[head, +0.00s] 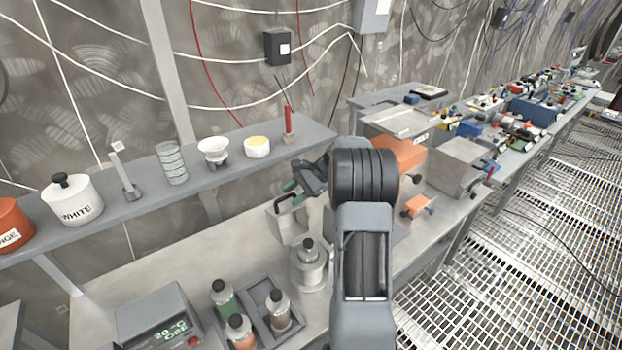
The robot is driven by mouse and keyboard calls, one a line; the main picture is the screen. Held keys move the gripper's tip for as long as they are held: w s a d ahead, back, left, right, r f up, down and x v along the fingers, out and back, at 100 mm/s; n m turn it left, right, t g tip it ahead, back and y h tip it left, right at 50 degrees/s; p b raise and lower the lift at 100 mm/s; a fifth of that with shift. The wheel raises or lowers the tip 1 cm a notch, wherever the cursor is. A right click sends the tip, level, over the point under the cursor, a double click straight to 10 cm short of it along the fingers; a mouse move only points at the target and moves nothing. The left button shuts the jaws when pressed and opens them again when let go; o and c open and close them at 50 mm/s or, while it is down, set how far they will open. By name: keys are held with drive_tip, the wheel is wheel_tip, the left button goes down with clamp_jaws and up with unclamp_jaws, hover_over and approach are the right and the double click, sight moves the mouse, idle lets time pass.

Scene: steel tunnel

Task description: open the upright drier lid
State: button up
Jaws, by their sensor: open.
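My gripper (303,187) is open, at the end of my arm, above the bench near the back shelf. It is small in view, and its fingers are partly hidden by my arm. Just below and left of it stands a small grey upright box (289,226) with a handle-like bar at its top. This may be the upright drier, but I cannot tell for certain. I cannot make out its lid clearly, nor whether my gripper touches it.
A metal canister (308,267) stands in front of the grey upright box. A tray (252,308) of bottles and a display unit (157,318) are nearer. The back shelf (226,172) holds a white pot (72,199), a funnel (213,150) and a red stick (288,121).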

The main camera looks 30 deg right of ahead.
drive_tip(key=b+v, duration=0.1)
drive_tip(key=v, duration=1)
drive_tip(key=shift+r, duration=0.3)
drive_tip(key=shift+w, duration=0.1)
